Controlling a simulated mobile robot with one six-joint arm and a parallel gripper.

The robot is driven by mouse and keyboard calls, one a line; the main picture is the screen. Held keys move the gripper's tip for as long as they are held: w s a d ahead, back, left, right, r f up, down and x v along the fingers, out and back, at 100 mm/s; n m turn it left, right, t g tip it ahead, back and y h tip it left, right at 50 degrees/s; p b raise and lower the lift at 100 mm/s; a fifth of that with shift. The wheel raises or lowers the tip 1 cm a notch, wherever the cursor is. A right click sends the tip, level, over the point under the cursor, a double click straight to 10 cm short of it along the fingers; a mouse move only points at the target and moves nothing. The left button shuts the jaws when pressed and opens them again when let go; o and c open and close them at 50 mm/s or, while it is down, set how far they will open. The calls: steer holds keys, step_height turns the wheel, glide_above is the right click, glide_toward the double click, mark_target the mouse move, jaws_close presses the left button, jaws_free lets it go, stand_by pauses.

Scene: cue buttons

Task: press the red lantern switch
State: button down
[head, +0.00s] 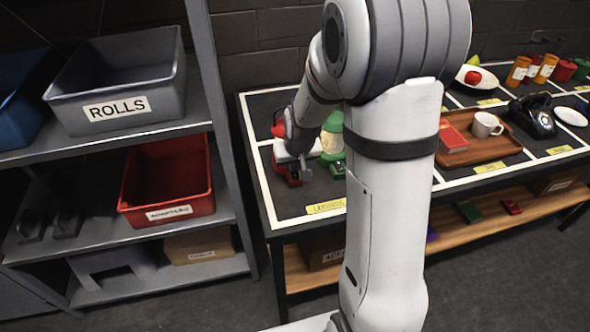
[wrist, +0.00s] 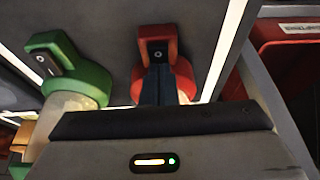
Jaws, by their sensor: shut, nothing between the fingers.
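The red lantern (head: 278,130) stands at the left end of the table, partly hidden behind my gripper (head: 300,170) in the head view. In the wrist view the red lantern (wrist: 182,72) shows its red base with a dark switch block (wrist: 157,50) bearing a small round mark. My gripper (wrist: 158,72) is shut and empty, its dark fingers pointing at this switch and overlapping its near edge. I cannot tell if they touch it. The green lantern (head: 332,136) stands just to the right; in the wrist view it (wrist: 80,75) is at the left, with a similar switch.
A yellow label (head: 326,207) lies at the table's front edge. A wooden tray (head: 480,150) with a mug (head: 487,124) and a black telephone (head: 532,115) are farther right. A shelf with a grey ROLLS bin (head: 120,80) and a red bin (head: 166,180) stands close on the left.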

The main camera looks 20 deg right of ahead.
steer(key=shift+s+f, duration=0.45)
steer(key=shift+f, duration=0.05)
steer(key=shift+s, duration=0.6)
step_height(320, 180, up, 6)
steer(key=p, duration=0.3)
steer(key=shift+w+f, duration=0.1)
steer(key=v, duration=0.9)
steer(key=shift+b, duration=0.3)
